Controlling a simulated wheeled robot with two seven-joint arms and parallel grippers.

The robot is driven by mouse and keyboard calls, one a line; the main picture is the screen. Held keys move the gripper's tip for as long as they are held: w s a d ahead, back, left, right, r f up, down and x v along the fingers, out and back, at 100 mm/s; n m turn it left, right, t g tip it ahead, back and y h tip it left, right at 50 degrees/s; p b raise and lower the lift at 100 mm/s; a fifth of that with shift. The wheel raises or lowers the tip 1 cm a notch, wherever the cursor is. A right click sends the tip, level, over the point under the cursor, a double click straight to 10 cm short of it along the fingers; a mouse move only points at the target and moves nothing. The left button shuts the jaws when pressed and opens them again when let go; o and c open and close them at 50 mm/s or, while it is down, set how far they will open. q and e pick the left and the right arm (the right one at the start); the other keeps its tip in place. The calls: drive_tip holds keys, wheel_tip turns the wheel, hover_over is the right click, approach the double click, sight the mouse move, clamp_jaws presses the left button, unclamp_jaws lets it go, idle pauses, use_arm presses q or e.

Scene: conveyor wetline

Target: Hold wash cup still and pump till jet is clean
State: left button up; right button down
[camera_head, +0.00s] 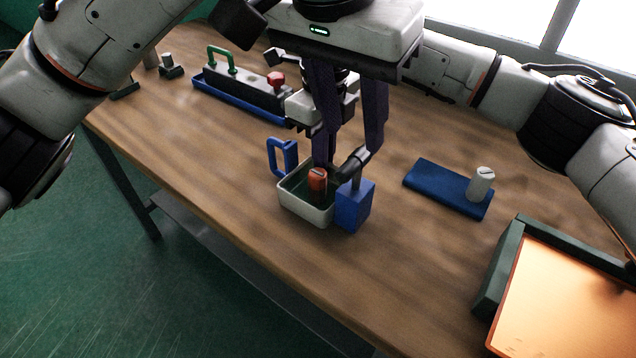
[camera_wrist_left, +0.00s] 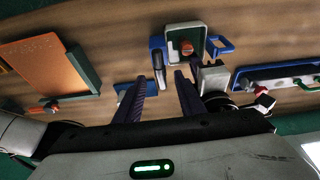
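The wash cup (camera_head: 305,206) is a pale open box with a blue handle (camera_head: 281,157), standing upright on the bench. An orange capped piece (camera_head: 317,182) is inside it. The cup also shows in the left wrist view (camera_wrist_left: 202,33). A blue pump block (camera_head: 354,206) with a black head and spout (camera_head: 357,163) stands beside the cup. My left gripper (camera_head: 350,152) points down above the pump, with its dark purple fingers apart and nothing visibly held. No jet is visible.
A blue pad (camera_head: 432,180) with a pale cylinder (camera_head: 480,184) lies right of the pump. A dark-framed orange panel (camera_head: 570,295) is at the front right. A blue tray (camera_head: 222,97) with a green-handled block is at the back left.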

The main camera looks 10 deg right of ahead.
use_arm(q)
drive_tip(key=shift+r, duration=0.3)
wheel_tip(320, 180, up, 7)
idle(0.7)
drive_tip(key=shift+r, duration=0.1)
idle(0.3)
wheel_tip(320, 180, up, 7)
idle(0.6)
use_arm(e)
drive_tip(key=c, duration=1.9)
unclamp_jaws()
